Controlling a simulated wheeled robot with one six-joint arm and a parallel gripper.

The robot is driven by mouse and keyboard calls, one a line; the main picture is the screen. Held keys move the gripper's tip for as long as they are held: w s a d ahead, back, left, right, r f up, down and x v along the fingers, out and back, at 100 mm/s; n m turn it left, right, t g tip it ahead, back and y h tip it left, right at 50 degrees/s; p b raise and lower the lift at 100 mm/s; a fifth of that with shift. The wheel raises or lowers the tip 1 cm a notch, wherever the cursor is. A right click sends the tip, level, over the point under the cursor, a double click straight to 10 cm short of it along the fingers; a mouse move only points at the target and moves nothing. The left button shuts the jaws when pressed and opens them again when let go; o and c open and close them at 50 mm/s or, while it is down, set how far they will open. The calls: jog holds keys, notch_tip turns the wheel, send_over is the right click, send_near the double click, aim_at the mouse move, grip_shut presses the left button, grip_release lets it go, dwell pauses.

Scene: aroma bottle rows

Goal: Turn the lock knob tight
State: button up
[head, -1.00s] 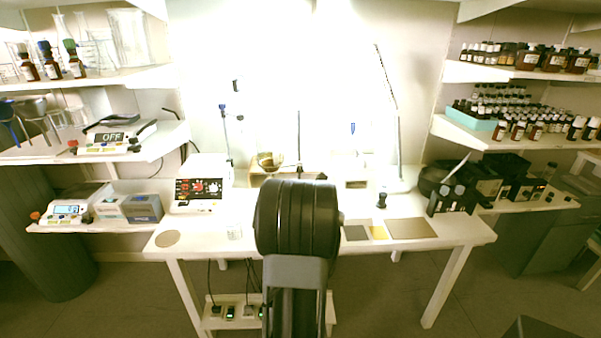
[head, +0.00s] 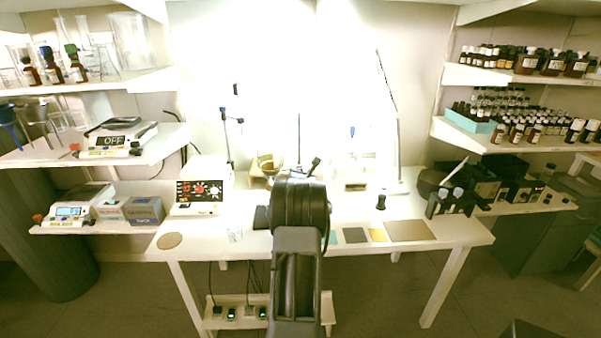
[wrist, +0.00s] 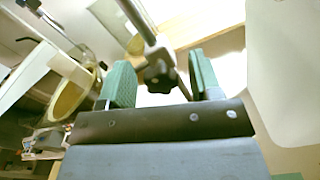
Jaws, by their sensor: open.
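The lock knob (wrist: 158,77) is a dark, lobed knob beside a grey metal rod (wrist: 137,18) in the wrist view. My gripper (wrist: 162,72) is open, with one green-padded finger to the left of the knob and the other to its right. The knob shows between the fingers with a gap on each side, and I cannot see contact. In the head view my arm hides the gripper and the knob. The upright stand rod (head: 299,130) rises behind my arm there.
A round amber vessel (head: 268,163) stands left of the rod. Flat coloured plates (head: 410,230) lie to the right. A tall lamp arm (head: 398,130) stands at the back right.

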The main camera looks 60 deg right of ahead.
jog(key=shift+c, duration=0.2)
jog(key=c, duration=0.9)
jog(key=shift+f+b, duration=0.1)
jog(key=shift+b, duration=0.35)
